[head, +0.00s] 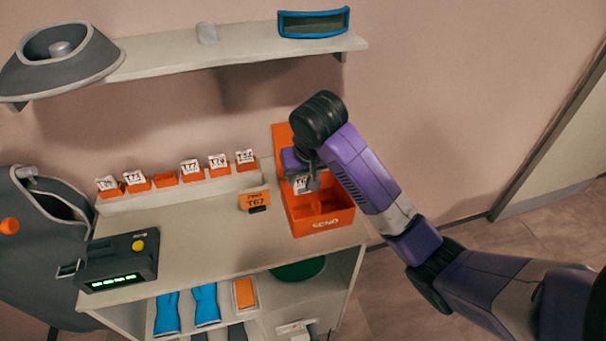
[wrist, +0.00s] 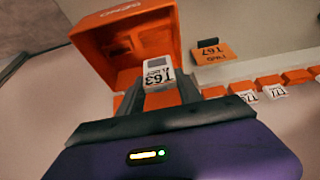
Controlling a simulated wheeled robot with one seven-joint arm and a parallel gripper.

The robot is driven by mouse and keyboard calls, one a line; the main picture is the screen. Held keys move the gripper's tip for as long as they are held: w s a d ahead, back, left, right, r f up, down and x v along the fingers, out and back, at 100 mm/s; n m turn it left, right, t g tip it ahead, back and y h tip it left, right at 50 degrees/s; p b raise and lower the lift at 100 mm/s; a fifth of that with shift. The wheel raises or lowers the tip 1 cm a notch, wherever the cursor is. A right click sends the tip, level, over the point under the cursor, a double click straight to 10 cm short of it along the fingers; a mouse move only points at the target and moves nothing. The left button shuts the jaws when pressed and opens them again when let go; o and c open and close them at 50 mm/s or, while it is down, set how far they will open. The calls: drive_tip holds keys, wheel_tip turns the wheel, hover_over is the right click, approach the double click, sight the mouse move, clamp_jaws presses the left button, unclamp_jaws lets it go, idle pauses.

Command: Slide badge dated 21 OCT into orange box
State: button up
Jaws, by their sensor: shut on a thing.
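My gripper (head: 303,183) is shut on a small white badge (wrist: 157,72). The badge's printed number, seen upside down in the wrist view, looks like T63; I cannot read a date on it. The orange box (head: 322,227), with SEND on its front and its lid raised at the back, stands at the right end of the counter. My gripper and the badge are at the box's open top, toward its back; I cannot tell how far the badge is below the rim. The box also shows in the wrist view (wrist: 115,32).
Several white badges stand in orange holders (head: 137,181) on a ledge along the wall; one holder (head: 165,180) is empty. An orange T67 card (head: 255,200) stands left of the box. A dark device (head: 118,262) sits at the counter's left. A shelf (head: 235,55) is above.

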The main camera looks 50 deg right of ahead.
sight(302, 193)
drive_tip(key=shift+f+b, duration=2.55)
drive_tip(key=shift+f, duration=1)
drive_tip(key=o, duration=1.4)
drive_tip(key=shift+a+r, duration=0.1)
drive_tip(key=shift+r, duration=0.05)
drive_tip(key=shift+a+r, duration=0.1)
drive_tip(key=shift+r, duration=0.25)
drive_tip(key=p+v, duration=0.2)
drive_tip(key=v, duration=0.3)
drive_tip(key=shift+s+r+p, duration=0.5)
drive_tip(key=shift+r+p, duration=0.35)
drive_tip(key=shift+p, duration=0.25)
